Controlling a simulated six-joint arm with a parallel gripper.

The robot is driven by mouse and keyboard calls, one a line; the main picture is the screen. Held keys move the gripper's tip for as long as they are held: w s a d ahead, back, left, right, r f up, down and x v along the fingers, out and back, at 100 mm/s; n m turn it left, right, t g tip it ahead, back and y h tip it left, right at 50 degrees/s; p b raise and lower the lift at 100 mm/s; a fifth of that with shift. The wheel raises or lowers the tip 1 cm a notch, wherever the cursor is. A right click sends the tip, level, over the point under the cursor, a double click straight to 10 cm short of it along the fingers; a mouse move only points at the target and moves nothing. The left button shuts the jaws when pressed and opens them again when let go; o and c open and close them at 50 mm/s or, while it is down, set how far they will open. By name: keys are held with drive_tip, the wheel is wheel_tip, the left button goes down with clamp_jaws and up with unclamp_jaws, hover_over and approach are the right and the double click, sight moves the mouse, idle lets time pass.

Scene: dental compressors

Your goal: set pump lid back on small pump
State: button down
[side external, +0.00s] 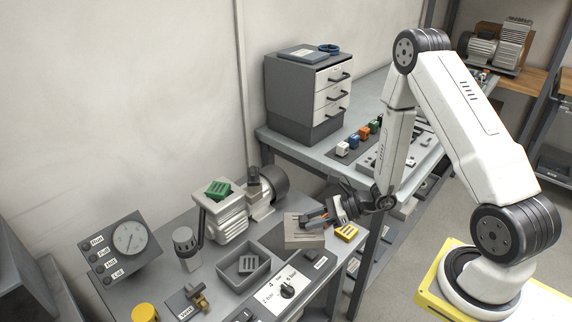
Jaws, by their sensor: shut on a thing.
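My gripper (308,220) is at the right end of the near bench, its fingers pointing left. It is shut at a grey-beige slotted block (303,239), which looks like the pump lid; the fingers hide part of its top. I cannot tell whether the block touches the bench. A light grey pump (229,224) with a dark motor stands to the left, apart from my gripper. A green slotted lid (217,188) sits on its left top. I cannot tell for sure that this is the small pump.
A yellow slotted lid (346,232) lies just right of my gripper. A dark tray (226,277) with a grey slotted piece (247,264) stands in front of the pump. A drawer cabinet (293,104) stands behind.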

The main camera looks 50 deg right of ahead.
drive_tip(key=shift+s+a+r, duration=0.1)
drive_tip(key=shift+s+r, duration=0.2)
drive_tip(key=shift+s, duration=0.35)
drive_tip(key=shift+s+d+r, duration=0.1)
drive_tip(key=shift+s+r, duration=0.2)
drive_tip(key=shift+s, duration=0.4)
drive_tip(key=shift+s+a+r, duration=0.1)
drive_tip(key=shift+s+r, duration=0.2)
drive_tip(key=shift+s, duration=0.35)
drive_tip(key=shift+w, duration=0.1)
drive_tip(key=shift+w+r, duration=0.2)
drive_tip(key=shift+w, duration=0.1)
drive_tip(key=w+a+r+m+t+h, duration=0.2)
drive_tip(key=w+r+m, duration=0.1)
drive_tip(key=w+r, duration=0.7)
drive_tip(key=shift+w+h, duration=0.15)
drive_tip(key=shift+h, duration=0.25)
drive_tip(key=shift+t, duration=0.3)
wheel_tip(320, 180, up, 10)
drive_tip(key=w+m+t+h, duration=0.1)
drive_tip(key=w+m+h, duration=0.1)
drive_tip(key=shift+r+m+h, duration=0.15)
drive_tip(key=shift+m+h, duration=0.15)
